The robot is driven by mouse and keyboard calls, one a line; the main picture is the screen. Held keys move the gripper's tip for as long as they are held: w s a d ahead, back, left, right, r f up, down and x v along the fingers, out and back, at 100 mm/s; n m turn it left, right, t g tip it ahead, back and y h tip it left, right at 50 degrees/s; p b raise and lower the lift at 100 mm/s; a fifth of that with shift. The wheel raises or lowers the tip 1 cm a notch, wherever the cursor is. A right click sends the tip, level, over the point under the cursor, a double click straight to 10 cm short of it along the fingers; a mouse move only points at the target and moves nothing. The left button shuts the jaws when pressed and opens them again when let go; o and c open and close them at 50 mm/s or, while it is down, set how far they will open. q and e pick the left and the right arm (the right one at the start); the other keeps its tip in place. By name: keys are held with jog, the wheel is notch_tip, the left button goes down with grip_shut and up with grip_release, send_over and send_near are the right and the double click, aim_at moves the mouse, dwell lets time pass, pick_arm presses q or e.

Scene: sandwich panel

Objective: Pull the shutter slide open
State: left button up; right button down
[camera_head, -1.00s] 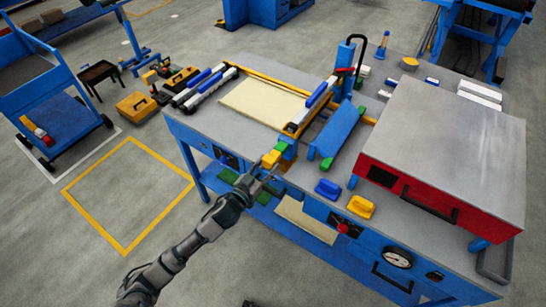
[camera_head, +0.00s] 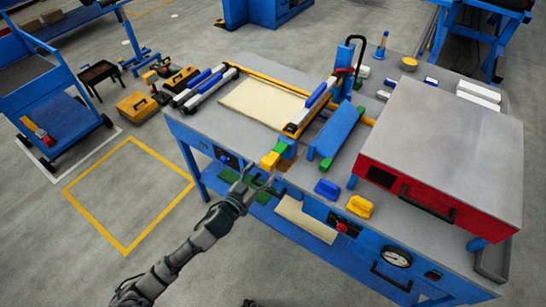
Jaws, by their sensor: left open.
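A slide assembly on the workbench has a yellow block (camera_head: 269,161) at its near end, with a green piece (camera_head: 280,148) just behind it. A blue angled plate (camera_head: 337,130) stands beside the rail. I cannot tell for sure which part is the shutter slide. My left gripper (camera_head: 262,181) is open at the bench's front edge, just below the yellow block in the picture. Its fingers are small and dark, and I cannot tell whether they touch the block. My right gripper is not in view.
The blue workbench (camera_head: 203,121) carries a pale sheet (camera_head: 262,101) and a large grey-topped red box (camera_head: 440,150) at right. A blue piece (camera_head: 327,189) and a yellow piece (camera_head: 360,206) lie near the front edge. The floor at left is clear inside a yellow outline (camera_head: 98,227).

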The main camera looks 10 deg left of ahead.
pick_arm(q)
jog(key=v, duration=0.6)
jog(key=shift+p, duration=0.45)
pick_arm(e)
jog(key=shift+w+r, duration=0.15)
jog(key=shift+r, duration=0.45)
pick_arm(q)
jog(key=shift+s, duration=0.15)
jog(key=s+a+f+n+g+y, duration=0.1)
jog(key=s+a+f+g+y, duration=0.1)
jog(key=f, duration=0.7)
jog(key=s+a+f+n+g+y, duration=0.1)
jog(key=s+a+f+g+y, duration=0.1)
jog(key=f, duration=0.7)
jog(key=s+a+f+g+y, duration=0.2)
jog(key=f+g, duration=0.1)
jog(key=f, duration=0.6)
jog(key=s+d+f+g, duration=0.1)
jog(key=s+f+g, duration=0.3)
jog(key=s+f, duration=0.6)
jog(key=s+d+f+g+p, duration=0.1)
jog(key=s+f+g, duration=0.3)
jog(key=s+f, duration=0.7)
jog(key=s+d, duration=0.1)
jog(key=s, duration=0.2)
jog(key=shift+s+d, duration=0.3)
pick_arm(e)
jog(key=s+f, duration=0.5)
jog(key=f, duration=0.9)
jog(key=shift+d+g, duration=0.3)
